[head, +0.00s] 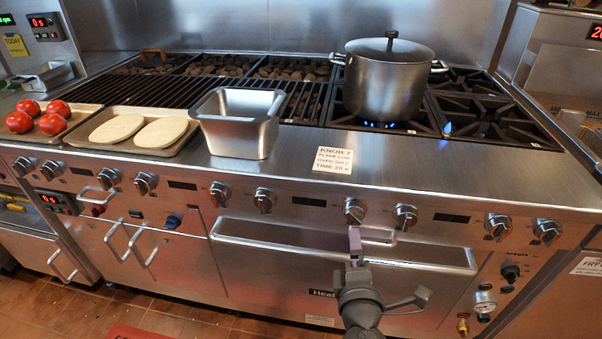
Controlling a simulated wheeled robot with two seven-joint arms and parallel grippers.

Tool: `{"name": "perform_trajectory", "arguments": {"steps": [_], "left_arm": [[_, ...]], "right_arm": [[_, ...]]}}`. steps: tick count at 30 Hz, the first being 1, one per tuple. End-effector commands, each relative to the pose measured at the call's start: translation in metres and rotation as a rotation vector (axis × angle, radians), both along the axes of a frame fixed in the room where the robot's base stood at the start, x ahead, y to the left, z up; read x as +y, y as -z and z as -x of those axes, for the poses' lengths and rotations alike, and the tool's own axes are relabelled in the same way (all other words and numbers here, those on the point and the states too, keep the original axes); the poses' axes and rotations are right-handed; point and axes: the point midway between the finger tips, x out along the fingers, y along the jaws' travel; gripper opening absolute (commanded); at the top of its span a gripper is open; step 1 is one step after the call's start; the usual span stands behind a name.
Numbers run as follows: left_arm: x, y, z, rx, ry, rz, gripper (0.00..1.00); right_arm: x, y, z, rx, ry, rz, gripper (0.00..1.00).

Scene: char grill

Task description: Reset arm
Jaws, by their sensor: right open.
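My right gripper (388,268) is in the lower middle of the head view, in front of the oven door below the row of knobs. Its two fingers are spread wide, with nothing between them. One finger points up near a control knob (354,210) and the oven handle (345,257); I cannot tell if it touches either. The other finger reaches to the right. My left gripper is not in the head view.
A lidded steel pot (386,85) stands on a burner with a blue flame. A steel container (239,128), a tray with two flat breads (160,132) and a tray of tomatoes (52,124) stand along the front ledge. A label card (333,159) lies right of the container.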

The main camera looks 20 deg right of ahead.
Motion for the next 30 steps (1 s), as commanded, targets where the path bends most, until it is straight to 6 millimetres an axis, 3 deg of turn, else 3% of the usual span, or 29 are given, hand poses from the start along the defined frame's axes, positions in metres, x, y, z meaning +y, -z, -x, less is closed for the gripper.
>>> {"name": "perform_trajectory", "arguments": {"steps": [2, 5, 6, 8, 9, 11, 13, 15, 18, 21, 24, 30], "left_arm": [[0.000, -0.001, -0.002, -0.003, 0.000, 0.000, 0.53], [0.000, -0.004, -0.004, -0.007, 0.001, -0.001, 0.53], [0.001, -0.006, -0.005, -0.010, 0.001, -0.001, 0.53], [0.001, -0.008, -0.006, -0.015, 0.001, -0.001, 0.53], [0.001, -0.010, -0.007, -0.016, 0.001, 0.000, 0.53], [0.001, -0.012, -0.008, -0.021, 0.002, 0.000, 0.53], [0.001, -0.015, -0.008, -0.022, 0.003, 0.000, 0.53], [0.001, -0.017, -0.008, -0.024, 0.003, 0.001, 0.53], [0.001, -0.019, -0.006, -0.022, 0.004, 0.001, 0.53], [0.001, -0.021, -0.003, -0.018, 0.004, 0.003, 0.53], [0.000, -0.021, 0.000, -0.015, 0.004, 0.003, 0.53], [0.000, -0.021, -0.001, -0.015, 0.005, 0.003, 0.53]], "right_arm": [[-0.002, 0.018, 0.003, 0.051, 0.003, -0.028, 1.00], [-0.009, 0.086, 0.023, 0.237, 0.024, -0.157, 1.00], [-0.012, 0.123, 0.041, 0.339, 0.049, -0.238, 1.00], [-0.014, 0.177, 0.078, 0.482, 0.103, -0.382, 1.00], [-0.014, 0.209, 0.108, 0.568, 0.153, -0.483, 1.00], [-0.011, 0.250, 0.158, 0.678, 0.248, -0.638, 1.00], [-0.004, 0.285, 0.221, 0.775, 0.388, -0.814, 1.00], [0.004, 0.307, 0.281, 0.832, 0.543, -0.964, 1.00], [0.015, 0.319, 0.349, 0.856, 0.742, -1.113, 1.00], [0.021, 0.321, 0.387, 0.852, 0.868, -1.185, 1.00], [0.023, 0.322, 0.400, 0.845, 0.914, -1.209, 1.00], [0.023, 0.322, 0.400, 0.845, 0.915, -1.209, 1.00]]}}
